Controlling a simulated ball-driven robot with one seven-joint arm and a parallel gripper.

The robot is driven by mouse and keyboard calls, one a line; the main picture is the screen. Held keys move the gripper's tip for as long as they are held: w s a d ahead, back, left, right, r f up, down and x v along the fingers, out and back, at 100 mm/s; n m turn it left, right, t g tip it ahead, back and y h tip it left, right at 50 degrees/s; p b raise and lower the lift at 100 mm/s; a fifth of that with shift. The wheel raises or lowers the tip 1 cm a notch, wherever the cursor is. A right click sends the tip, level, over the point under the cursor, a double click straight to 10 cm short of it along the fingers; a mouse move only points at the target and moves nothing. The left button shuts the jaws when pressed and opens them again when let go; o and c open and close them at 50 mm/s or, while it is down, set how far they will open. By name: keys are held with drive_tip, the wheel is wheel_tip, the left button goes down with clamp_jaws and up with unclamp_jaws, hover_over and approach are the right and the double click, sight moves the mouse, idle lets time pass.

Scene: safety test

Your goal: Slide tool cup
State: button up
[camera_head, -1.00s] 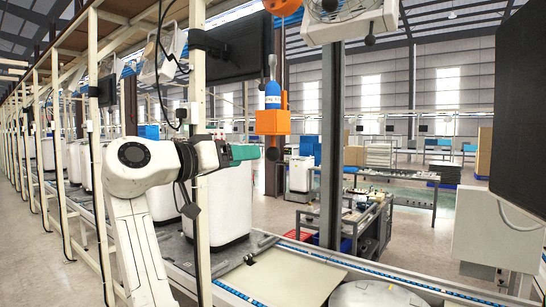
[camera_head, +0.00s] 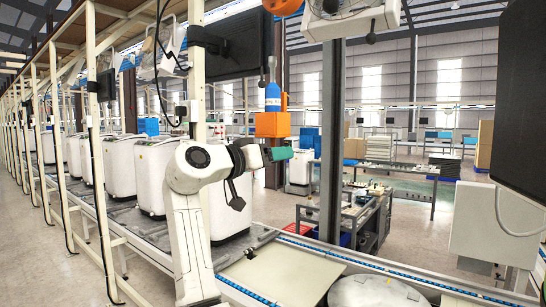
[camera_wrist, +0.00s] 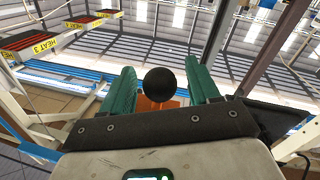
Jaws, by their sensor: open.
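The orange tool cup (camera_head: 272,124) hangs right of centre in the head view, with a blue bottle-like tool (camera_head: 272,98) upright in it. My gripper (camera_head: 282,154) has green fingers and sits just below the cup. In the wrist view my gripper (camera_wrist: 161,84) is open, with a finger on each side of a round black knob (camera_wrist: 159,83). I see no clear contact between the fingers and the knob. Orange surface of the cup (camera_wrist: 150,104) shows behind the knob. In the head view my gripper covers most or all of the knob.
A cream post (camera_head: 197,70) with a dark monitor (camera_head: 237,48) stands left of the cup. A grey column (camera_head: 331,140) stands to its right. White machines (camera_head: 155,175) line the conveyor below. A workbench cart (camera_head: 360,215) is behind. A dark panel (camera_head: 525,95) fills the far right.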

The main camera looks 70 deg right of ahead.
clamp_jaws()
idle(0.4)
wheel_tip(320, 180, down, 13)
drive_tip(key=b, duration=0.8)
unclamp_jaws()
idle(0.3)
drive_tip(key=b+v, duration=0.2)
drive_tip(key=v, duration=0.8)
drive_tip(key=shift+w+a, duration=0.15)
drive_tip(key=shift+a, duration=0.25)
